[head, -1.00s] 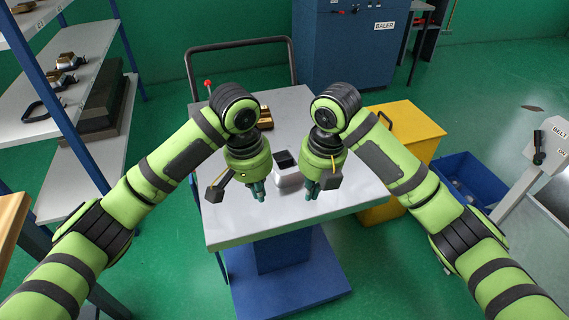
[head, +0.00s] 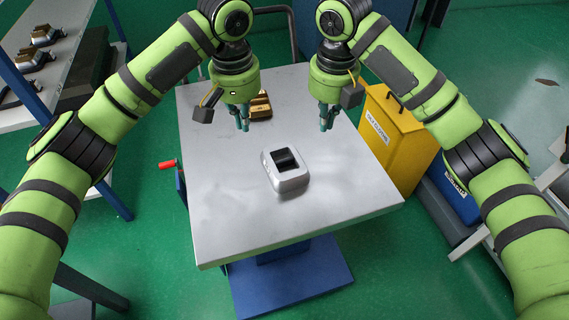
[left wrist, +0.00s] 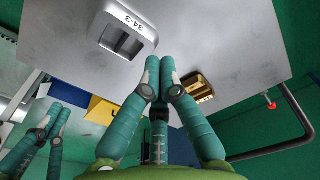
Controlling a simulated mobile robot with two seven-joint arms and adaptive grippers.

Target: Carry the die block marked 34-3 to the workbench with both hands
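My left gripper (head: 243,124) hangs above the cart, up and left of the block in the head view. My right gripper (head: 327,123) hangs up and right of it. Both are apart from the block and empty. The fingertips of each gripper are together. No workbench can be made out now.
A gold block (head: 262,108) lies on the cart behind my left gripper. A yellow bin (head: 395,140) and a blue bin (head: 455,195) stand right of the cart. A red-tipped handle (head: 168,164) sticks out at the cart's left.

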